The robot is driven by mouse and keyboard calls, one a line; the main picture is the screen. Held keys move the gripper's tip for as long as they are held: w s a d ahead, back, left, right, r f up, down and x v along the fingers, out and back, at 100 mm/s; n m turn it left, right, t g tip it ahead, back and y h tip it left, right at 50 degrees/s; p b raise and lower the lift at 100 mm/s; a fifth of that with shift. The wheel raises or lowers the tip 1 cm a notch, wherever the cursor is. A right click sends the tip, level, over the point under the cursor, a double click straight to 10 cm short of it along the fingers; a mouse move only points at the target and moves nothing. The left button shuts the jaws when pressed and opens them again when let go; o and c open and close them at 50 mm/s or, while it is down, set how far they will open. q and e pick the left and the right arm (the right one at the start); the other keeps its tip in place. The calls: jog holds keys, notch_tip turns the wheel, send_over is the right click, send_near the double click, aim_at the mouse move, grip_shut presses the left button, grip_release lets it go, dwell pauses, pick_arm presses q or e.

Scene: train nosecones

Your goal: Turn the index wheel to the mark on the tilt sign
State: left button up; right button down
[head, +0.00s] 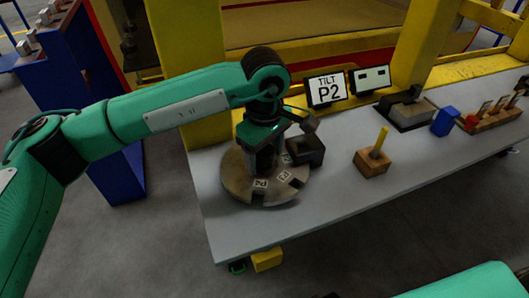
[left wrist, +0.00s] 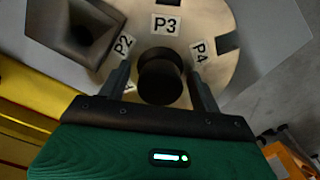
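The tilt sign (head: 327,89) reads "TILT P2" and stands at the back of the bench. The index wheel (head: 240,188) is a round metal disc lying on the bench. In the left wrist view the index wheel (left wrist: 215,68) shows labels P2, P3 and P4; a further label is partly hidden by a finger. A dark round hub (left wrist: 162,75) rises at its middle. My left gripper (head: 262,165) points down over the wheel. In the wrist view my left gripper (left wrist: 163,82) is open, a finger on each side of the hub, with gaps visible. My right gripper is out of view.
A dark hollow block (head: 306,150) stands beside the wheel, close to my gripper. A wooden block with a yellow peg (head: 371,162), a grey-black fixture (head: 408,112), a blue block (head: 445,121) and a wooden rack (head: 495,117) stand further right. The bench front is clear.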

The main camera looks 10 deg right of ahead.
aim_at(265, 150)
pick_arm(q)
jog(key=shift+r, duration=0.3)
notch_tip(265, 150, up, 13)
jog(key=shift+b, duration=0.45)
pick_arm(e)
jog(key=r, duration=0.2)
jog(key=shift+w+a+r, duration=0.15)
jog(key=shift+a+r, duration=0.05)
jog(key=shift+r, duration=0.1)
pick_arm(q)
jog(key=shift+r, duration=0.1)
